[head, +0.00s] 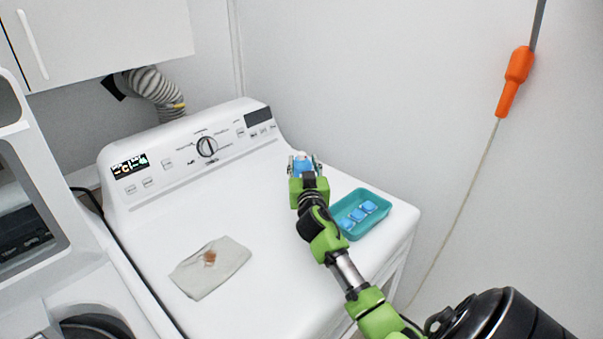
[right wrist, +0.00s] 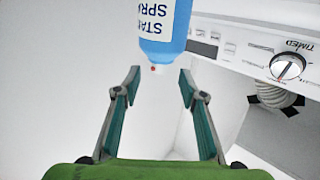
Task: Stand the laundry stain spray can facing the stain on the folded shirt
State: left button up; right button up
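The laundry stain spray can (right wrist: 166,38) is blue with a white label reading "STAIN SPR…". In the right wrist view its white nozzle end with a red dot points toward my gripper. My right gripper (right wrist: 160,79) is open, with the nozzle end near the gap between its fingertips and the can's body beyond them. In the head view the right gripper (head: 304,164) is over the dryer top, largely covering the blue can (head: 303,170). The folded shirt (head: 225,262) is pale grey with a brown stain (head: 210,258), lying front left. My left gripper is not in view.
A teal tray (head: 384,224) with several blue cubes sits right of my right arm, near the dryer's right edge. The dryer's control panel (head: 180,160) rises at the back. The white dryer top (head: 262,215) is clear between shirt and gripper.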

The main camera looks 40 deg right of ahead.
aim_at(302, 156)
jog(key=shift+w+d+r, duration=0.15)
jog(key=shift+w, duration=0.05)
jog(key=shift+p+x, duration=0.7)
jog(key=shift+x, duration=1.65)
